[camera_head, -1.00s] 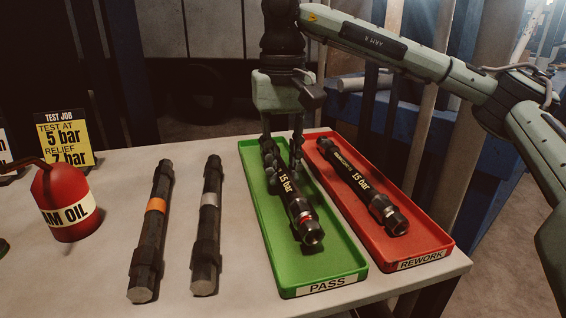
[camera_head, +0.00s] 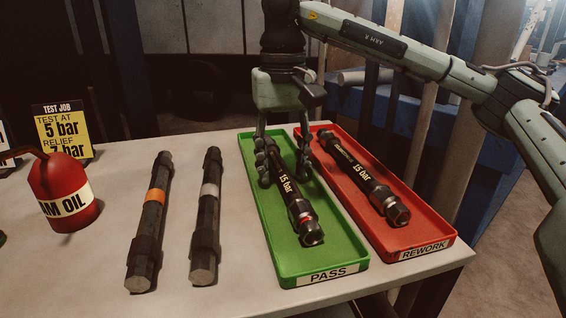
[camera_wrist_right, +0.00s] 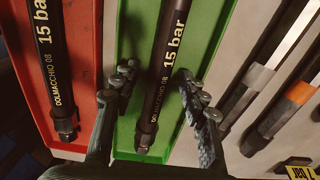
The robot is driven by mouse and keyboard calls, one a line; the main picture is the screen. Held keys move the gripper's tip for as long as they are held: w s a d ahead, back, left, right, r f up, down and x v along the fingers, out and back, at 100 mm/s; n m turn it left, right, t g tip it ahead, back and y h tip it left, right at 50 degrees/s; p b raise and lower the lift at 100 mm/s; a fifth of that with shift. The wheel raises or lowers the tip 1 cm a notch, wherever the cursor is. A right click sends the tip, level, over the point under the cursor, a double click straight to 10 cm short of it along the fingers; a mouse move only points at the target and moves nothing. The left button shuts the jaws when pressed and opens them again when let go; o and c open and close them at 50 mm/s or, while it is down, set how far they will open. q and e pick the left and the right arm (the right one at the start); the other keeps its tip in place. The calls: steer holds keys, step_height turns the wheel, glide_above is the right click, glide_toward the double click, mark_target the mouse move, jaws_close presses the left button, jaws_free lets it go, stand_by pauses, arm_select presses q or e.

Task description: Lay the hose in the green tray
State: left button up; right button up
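A black hose marked 15 bar (camera_head: 292,196) lies lengthwise in the green PASS tray (camera_head: 338,252), its near metal end towards the tray's front. My right gripper (camera_head: 284,172) is open above the far part of this hose, one finger on each side. In the right wrist view the hose (camera_wrist_right: 168,65) runs between the two spread fingers (camera_wrist_right: 157,82), with gaps on both sides, over the green tray (camera_wrist_right: 212,30). The far end of the hose is partly hidden by the fingers in the head view. My left gripper is not in view.
A red REWORK tray (camera_head: 420,232) beside the green one holds another 15 bar hose (camera_head: 368,182). Two dark hoses, one orange-banded (camera_head: 150,222) and one grey-banded (camera_head: 206,222), lie left on the table. A red oil can (camera_head: 65,190) and a yellow sign (camera_head: 63,132) stand further left.

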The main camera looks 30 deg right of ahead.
step_height(320, 180, up, 12)
stand_by(0.7)
stand_by(0.6)
